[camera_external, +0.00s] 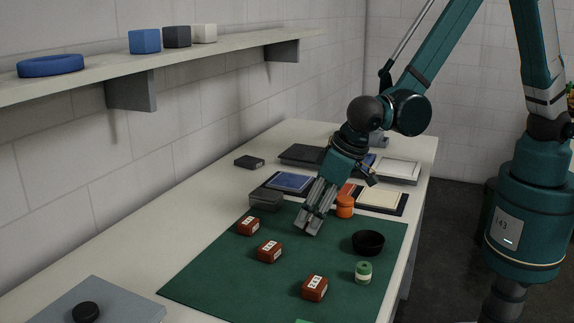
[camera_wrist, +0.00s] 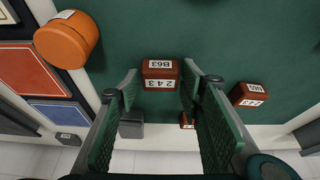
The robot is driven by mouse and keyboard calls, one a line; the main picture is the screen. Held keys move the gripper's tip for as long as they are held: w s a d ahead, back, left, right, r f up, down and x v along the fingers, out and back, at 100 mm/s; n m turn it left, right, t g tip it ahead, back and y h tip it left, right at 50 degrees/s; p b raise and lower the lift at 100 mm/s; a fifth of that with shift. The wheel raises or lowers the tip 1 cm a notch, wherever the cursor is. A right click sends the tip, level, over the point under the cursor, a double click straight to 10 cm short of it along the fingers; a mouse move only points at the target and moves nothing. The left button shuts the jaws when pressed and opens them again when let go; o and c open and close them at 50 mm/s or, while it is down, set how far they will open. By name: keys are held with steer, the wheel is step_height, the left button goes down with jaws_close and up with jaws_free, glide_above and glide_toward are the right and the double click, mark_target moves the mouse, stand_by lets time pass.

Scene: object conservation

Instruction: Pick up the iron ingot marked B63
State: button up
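The ingot marked B63 (camera_wrist: 161,66) is a reddish-brown block with white labels, one reading 243, seen beyond and between my fingertips in the wrist view. My gripper (camera_wrist: 161,84) is open and empty, its two green ridged fingers apart on either side. In the external view my gripper (camera_external: 309,226) points down over the green mat. Three similar ingots lie on that mat: one at the back (camera_external: 248,226), one in the middle (camera_external: 269,251) and one at the front (camera_external: 315,288). Their labels are too small to tell which is B63.
An orange jar (camera_external: 345,206) stands right of my gripper, with a black bowl (camera_external: 368,243) and green-and-cream spool (camera_external: 363,272) nearer the front. A grey box (camera_external: 266,199) and framed panels lie behind. In the wrist view another ingot (camera_wrist: 249,94) lies right of B63.

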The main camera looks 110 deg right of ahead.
steer(key=c, duration=0.8)
steer(key=shift+r, duration=0.2)
step_height(320, 180, up, 10)
steer(key=shift+f+p, duration=0.15)
steer(key=shift+p, duration=0.25)
stand_by(0.4)
